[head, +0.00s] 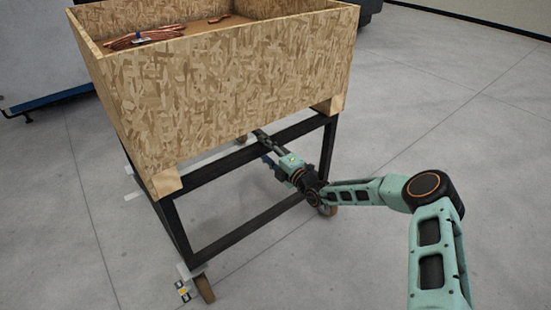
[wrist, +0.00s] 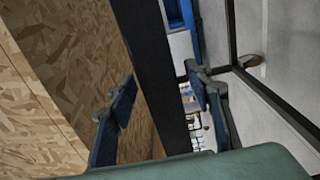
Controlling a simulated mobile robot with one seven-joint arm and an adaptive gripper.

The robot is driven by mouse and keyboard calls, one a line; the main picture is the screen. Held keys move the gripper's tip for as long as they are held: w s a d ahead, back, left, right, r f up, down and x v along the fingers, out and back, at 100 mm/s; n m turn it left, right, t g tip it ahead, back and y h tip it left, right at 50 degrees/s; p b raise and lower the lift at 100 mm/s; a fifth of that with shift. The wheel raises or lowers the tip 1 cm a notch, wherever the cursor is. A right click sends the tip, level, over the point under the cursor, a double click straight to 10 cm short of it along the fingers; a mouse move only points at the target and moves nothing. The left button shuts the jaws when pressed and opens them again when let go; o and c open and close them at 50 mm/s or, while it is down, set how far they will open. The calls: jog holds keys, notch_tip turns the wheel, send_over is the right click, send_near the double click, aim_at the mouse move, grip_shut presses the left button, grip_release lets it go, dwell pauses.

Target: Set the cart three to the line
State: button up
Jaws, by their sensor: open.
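The cart is an open chipboard box (head: 235,80) on a black metal frame (head: 245,226) with casters (head: 204,288). It stands in the middle and left of the head view. My gripper (head: 268,158) is at the frame's upper bar, below the box, partly hidden in the head view. In the wrist view my gripper (wrist: 162,105) is open, with one blue finger on each side of a black bar (wrist: 150,70). I cannot tell whether either finger touches it. Short white floor marks (head: 133,196) show left of the cart.
Copper tube coils (head: 140,38) lie in the box. A grey and blue machine (head: 40,60) stands behind at left. The floor (head: 460,130) at right is clear.

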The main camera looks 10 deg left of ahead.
jog(key=v, duration=1)
jog(key=shift+s+d, duration=0.25)
